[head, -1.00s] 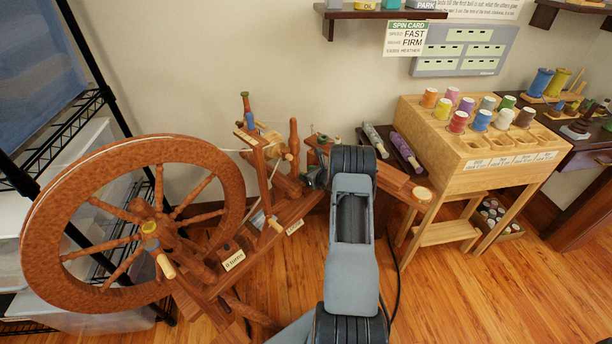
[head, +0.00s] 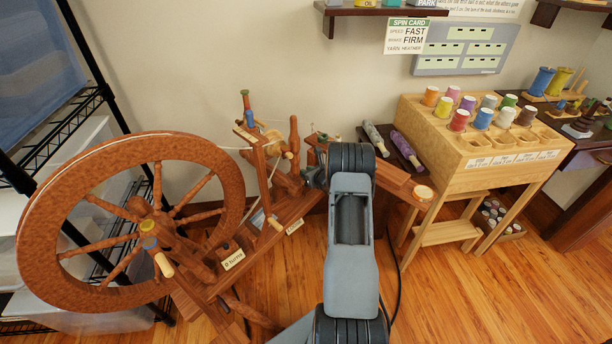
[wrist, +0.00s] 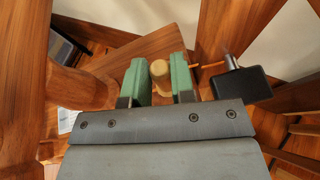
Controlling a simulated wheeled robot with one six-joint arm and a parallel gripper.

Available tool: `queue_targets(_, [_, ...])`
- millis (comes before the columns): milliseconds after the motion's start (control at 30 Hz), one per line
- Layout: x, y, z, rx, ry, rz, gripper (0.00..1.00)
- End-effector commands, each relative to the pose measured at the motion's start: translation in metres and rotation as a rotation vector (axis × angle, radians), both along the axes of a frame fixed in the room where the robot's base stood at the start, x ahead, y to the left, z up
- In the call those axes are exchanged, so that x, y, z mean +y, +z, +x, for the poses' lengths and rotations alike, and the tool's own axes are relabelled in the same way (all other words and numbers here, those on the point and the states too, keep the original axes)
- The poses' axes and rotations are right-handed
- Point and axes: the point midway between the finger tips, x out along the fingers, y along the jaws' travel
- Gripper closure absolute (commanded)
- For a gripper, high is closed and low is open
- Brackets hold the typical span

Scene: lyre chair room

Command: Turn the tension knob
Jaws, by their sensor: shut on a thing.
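The spinning wheel (head: 40,205) stands at left in the head view, with a large brown spoked wheel and a sloping wooden frame. In the wrist view, a pale turned wooden knob (wrist: 159,72) stands between the two green pads of my gripper (wrist: 161,78). My gripper is shut on this knob. In the head view my gripper (head: 316,176) is at the right end of the spinning wheel's frame, mostly hidden by my arm, and the knob cannot be made out there. A small label (head: 295,226) sits on the frame nearby. The spin card (head: 408,37) reads FAST and FIRM.
A wooden rack (head: 465,145) with several coloured spools stands at right. Rolls of grey and purple fibre (head: 407,150) lie on a dark shelf behind my arm. A black wire shelf (head: 75,125) is at far left. In the wrist view, a dark block (wrist: 243,84) sits right of the pads.

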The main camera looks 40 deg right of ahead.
Motion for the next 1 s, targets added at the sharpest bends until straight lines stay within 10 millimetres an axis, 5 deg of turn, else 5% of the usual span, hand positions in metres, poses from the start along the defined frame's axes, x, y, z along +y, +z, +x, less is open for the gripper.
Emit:
queue_targets(433, [0.0008,0.0007,-0.0002,-0.001,-0.059,-0.001,1.0])
queue_targets(467, [0.0008,0.0007,-0.0002,-0.001,-0.059,-0.001,0.75])
queue_targets(700, [0.0008,0.0005,-0.0002,-0.001,-0.058,0.0,0.52])
queue_targets(1000, [0.0005,0.0025,-0.0032,-0.001,-0.059,-0.001,0.52])
